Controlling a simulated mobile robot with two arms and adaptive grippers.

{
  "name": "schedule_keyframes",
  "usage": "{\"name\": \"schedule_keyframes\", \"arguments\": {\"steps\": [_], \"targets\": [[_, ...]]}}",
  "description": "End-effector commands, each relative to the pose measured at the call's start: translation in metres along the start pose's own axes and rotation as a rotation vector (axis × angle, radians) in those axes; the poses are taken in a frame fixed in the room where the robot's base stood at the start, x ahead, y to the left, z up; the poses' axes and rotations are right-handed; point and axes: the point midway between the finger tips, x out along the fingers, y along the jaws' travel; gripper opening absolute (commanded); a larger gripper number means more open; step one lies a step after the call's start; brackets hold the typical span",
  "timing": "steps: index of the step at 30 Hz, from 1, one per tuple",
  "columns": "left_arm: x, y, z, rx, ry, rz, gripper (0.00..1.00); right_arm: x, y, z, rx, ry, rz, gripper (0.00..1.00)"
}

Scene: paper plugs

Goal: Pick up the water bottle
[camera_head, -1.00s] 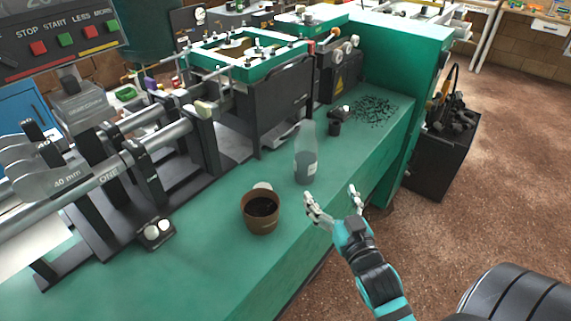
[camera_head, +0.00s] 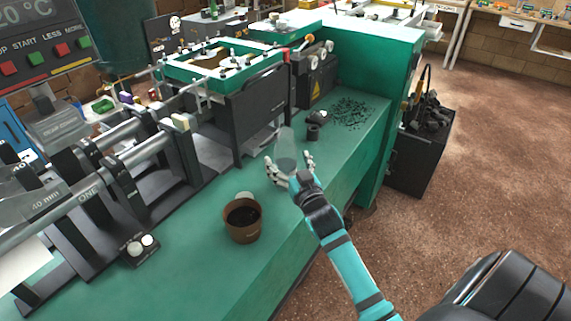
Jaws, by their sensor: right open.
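The water bottle (camera_head: 286,141) is clear, with a greyish lower part, and stands upright on the green bench top. My right gripper (camera_head: 290,164) is open, with one finger to the left of the bottle and the other to its right. Its palm is on the near side of the bottle and hides the bottle's base. I cannot tell whether the fingers touch it. My left gripper is not in view.
A brown pot with dark contents (camera_head: 243,219) stands on the bench to the near left. The black and green machine (camera_head: 258,110) rises behind. The bench front is clear.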

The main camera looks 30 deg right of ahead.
Motion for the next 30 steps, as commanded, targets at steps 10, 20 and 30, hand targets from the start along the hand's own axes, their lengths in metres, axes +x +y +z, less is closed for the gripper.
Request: {"name": "schedule_keyframes", "arguments": {"steps": [10, 20, 30], "targets": [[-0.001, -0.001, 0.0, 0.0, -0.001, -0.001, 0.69, 0.02, 0.0, 0.001, -0.001, -0.001, 0.0, 0.85], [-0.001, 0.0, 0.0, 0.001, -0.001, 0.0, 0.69, 0.02, 0.0, 0.001, -0.001, -0.001, 0.0, 0.51], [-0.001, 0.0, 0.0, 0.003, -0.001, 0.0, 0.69, 0.02, 0.0, 0.0, -0.001, 0.0, -0.001, 0.31]]}}
